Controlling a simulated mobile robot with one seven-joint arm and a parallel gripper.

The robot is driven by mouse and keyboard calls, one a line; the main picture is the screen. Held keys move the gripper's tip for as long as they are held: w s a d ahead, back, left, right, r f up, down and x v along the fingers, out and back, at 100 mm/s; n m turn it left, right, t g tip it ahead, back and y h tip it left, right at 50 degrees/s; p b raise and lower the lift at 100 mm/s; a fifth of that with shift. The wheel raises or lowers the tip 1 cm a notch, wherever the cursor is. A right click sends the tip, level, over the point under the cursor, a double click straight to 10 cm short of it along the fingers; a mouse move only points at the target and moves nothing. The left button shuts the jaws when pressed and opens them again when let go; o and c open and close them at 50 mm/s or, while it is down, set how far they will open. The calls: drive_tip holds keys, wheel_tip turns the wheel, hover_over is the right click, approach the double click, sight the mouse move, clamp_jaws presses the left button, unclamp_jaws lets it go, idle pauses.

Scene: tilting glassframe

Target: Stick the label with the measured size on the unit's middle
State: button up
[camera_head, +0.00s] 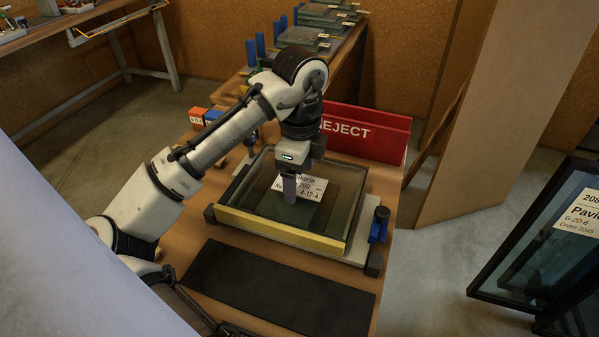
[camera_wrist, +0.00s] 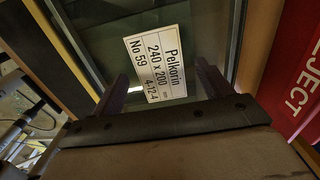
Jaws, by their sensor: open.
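The glass unit (camera_head: 330,222) lies flat in a pale fixture (camera_head: 355,250) on the wooden table, with a yellow bar (camera_head: 280,232) along its front edge. A white label (camera_head: 313,186) shows over the unit's middle. In the wrist view the label (camera_wrist: 160,62) reads Pelkarin, 240 x 200 mm, No 59, 4-12-4. It appears to lie flat on the glass. My gripper (camera_head: 290,188) points down over the label and hides part of it. In the wrist view its open fingers (camera_wrist: 164,84) stand on either side of the label's near end. I cannot tell whether the fingertips touch the glass.
A red REJECT bin (camera_head: 370,137) stands behind the fixture. A blue part (camera_head: 379,225) sits at its right. Small orange (camera_head: 197,116) and blue boxes stand behind left. A dark mat (camera_head: 275,287) lies in front, bare. Another labelled unit (camera_head: 545,245) leans at right.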

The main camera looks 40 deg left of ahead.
wheel_tip(320, 180, up, 14)
drive_tip(key=p, duration=0.1)
drive_tip(key=shift+f, duration=0.1)
drive_tip(key=shift+c, duration=0.5)
